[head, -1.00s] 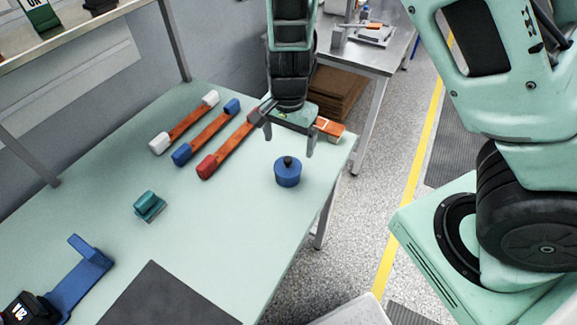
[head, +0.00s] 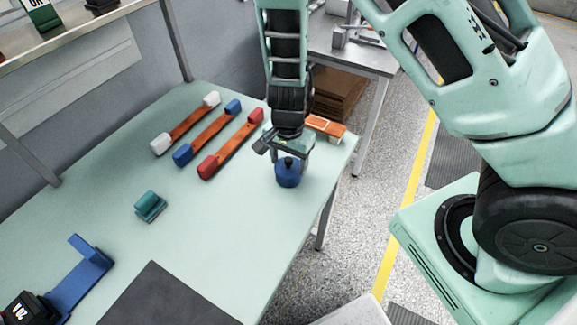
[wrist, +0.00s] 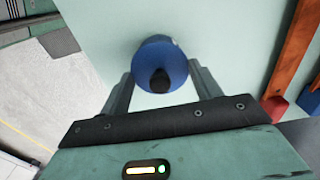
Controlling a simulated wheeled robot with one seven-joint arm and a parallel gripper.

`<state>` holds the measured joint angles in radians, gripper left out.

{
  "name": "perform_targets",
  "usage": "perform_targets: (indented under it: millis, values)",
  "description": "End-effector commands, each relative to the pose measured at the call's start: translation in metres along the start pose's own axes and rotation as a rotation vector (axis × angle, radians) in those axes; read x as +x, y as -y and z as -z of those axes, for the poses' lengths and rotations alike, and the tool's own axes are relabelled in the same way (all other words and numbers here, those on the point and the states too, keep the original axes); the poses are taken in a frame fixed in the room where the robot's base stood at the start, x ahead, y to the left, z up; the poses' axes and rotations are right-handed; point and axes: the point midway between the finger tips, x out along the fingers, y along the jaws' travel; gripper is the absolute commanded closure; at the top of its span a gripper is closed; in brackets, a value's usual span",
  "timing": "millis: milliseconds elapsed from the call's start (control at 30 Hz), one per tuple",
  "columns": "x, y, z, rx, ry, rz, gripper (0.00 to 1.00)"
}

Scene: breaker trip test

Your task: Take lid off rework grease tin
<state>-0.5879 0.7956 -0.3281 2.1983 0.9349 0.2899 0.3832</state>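The grease tin (head: 287,175) is a small blue round tin with a black knob on its lid. It stands upright on the pale green table near its right edge. My gripper (head: 290,160) is above the tin, pointing down. In the wrist view the tin (wrist: 159,62) lies just beyond and between the fingertips of my gripper (wrist: 160,75), with the black knob (wrist: 160,82) centred between the fingers. The fingers are apart, with a gap on both sides of the knob. I see no contact with the knob.
Three copper bars with white, blue and red ends (head: 230,145) lie left of the tin. An orange item (head: 325,126) lies behind it. A teal block (head: 150,206), a blue bracket (head: 80,280) and a dark mat (head: 165,300) are further left and front. The table's right edge is close.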

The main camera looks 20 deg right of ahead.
Motion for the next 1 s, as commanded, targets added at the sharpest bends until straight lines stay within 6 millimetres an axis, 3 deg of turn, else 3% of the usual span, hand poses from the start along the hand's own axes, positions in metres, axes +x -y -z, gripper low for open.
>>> perform_targets:
  millis: [433,800,1000]
  values:
    - [-0.009,0.001,0.000,-0.003,-0.001,0.002,0.59]
    - [-0.077,0.001,0.000,-0.003,-0.001,0.004,0.59]
    - [-0.097,0.003,-0.008,-0.017,-0.001,0.000,0.59]
